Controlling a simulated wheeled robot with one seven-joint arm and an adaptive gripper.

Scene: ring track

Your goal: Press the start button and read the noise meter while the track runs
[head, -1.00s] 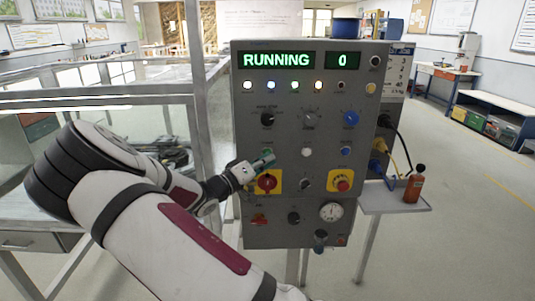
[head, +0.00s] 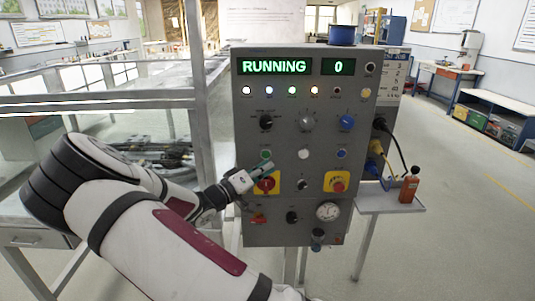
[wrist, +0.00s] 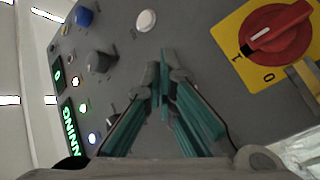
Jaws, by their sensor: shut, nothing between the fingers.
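The grey control panel (head: 305,220) stands in front of me, and its display (head: 275,66) reads RUNNING, with a second display (head: 338,67) reading 0. The green start button (head: 265,154) shows just above my gripper (head: 268,170). My gripper is shut and empty, its tips close to the panel; I cannot tell whether they touch it. In the wrist view my green-padded fingers (wrist: 163,65) are together, and the green button is not visible there. An orange handheld device with a black ball top (head: 409,188), likely the noise meter, stands upright on the side shelf; its reading is not legible.
A red rotary switch on a yellow plate (head: 266,184) sits just below my gripper. A red knob on yellow (head: 337,182) is to its right. Cables (head: 377,155) hang at the panel's right side.

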